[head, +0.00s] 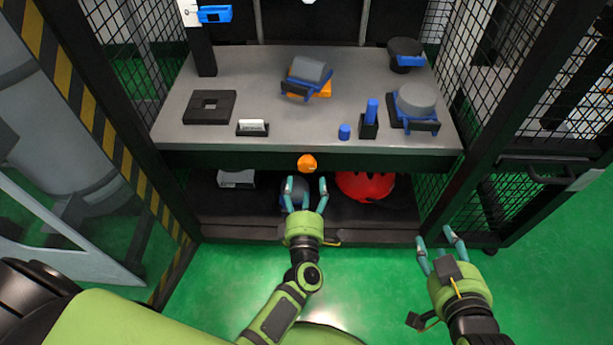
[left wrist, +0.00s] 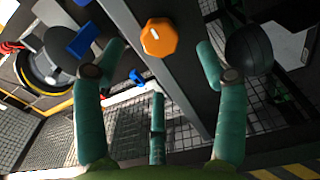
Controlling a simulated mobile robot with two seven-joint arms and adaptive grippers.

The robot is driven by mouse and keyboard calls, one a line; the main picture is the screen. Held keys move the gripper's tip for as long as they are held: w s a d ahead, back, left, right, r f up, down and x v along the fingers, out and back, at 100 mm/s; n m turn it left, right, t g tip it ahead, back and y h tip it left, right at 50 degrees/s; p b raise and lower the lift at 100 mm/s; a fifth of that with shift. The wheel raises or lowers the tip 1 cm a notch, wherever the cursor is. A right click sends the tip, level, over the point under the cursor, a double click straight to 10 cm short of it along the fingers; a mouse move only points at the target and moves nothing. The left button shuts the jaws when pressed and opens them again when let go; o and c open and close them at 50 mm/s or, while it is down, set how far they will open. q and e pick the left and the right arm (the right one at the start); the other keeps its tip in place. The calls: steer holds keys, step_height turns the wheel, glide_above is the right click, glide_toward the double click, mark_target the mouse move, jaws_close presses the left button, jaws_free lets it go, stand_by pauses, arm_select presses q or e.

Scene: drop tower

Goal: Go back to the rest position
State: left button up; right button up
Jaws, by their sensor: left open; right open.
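My left gripper (head: 306,190) is open and empty in front of the drop tower's bench, just below an orange knob (head: 307,163) on the bench's front edge. In the left wrist view the open fingers (left wrist: 160,65) stand on either side of the orange knob (left wrist: 158,37), apart from it. My right gripper (head: 437,240) is open and empty at the lower right, over the green floor by the tower's right post.
The grey bench top (head: 260,110) holds a black square plate (head: 210,106), a tilted grey cylinder (head: 311,69) and a grey cylinder in a blue holder (head: 416,98). A red helmet (head: 366,186) lies on the lower shelf. Mesh panels (head: 485,60) flank the bench. Green floor (head: 370,290) is open in front.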

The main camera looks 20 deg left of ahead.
arm_select(q)
steer(key=shift+s+d, duration=0.15)
steer(key=shift+s, duration=0.35)
